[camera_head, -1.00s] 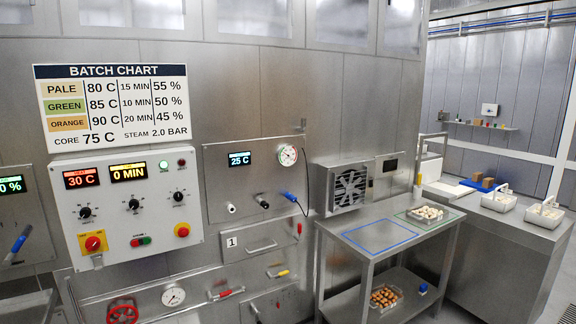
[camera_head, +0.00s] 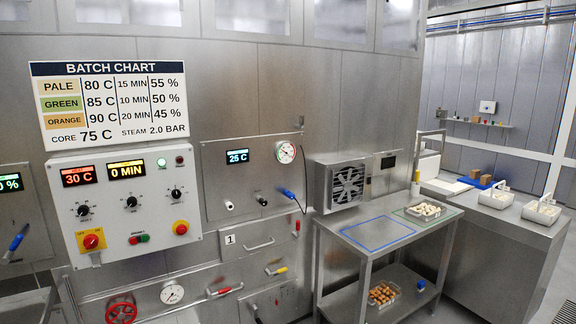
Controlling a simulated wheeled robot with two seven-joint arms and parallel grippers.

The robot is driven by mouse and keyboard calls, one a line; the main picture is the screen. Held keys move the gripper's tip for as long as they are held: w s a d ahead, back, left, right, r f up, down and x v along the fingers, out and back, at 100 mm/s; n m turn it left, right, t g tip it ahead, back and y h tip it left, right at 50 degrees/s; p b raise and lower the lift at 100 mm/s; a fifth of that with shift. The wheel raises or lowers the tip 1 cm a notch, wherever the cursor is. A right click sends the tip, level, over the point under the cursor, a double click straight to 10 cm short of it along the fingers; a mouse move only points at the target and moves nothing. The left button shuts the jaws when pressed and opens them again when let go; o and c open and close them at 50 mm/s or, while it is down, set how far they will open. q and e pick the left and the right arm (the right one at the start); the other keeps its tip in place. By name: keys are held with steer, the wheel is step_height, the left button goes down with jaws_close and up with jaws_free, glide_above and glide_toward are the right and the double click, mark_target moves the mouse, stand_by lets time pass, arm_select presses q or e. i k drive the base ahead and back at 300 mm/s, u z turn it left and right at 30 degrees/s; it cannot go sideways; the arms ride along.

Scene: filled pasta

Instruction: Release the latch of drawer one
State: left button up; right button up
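Drawer one, marked by a small white plate with a "1" (camera_head: 231,239), is set in the steel wall below the 25 C panel. Its front (camera_head: 245,255) looks flush with the wall, and a metal bar handle (camera_head: 259,245) runs across it. A small red-tipped latch (camera_head: 297,226) stands upright at the drawer's right edge. Neither of my grippers shows in the view, so nothing of mine is seen touching the drawer or latch.
Below are a red-handled lever (camera_head: 226,290), a yellow-handled one (camera_head: 277,271), a gauge (camera_head: 172,294) and a red valve wheel (camera_head: 122,312). A control box (camera_head: 127,205) protrudes at left. A steel table (camera_head: 375,240) stands right of the drawer.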

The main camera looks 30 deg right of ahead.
mark_target(296, 235)
steer(key=z, duration=1)
steer(key=i, duration=1.25)
steer(key=z, duration=0.45)
steer(key=i, duration=1.25)
steer(key=u, duration=1)
steer(key=i, duration=0.35)
steer(key=u, duration=0.3)
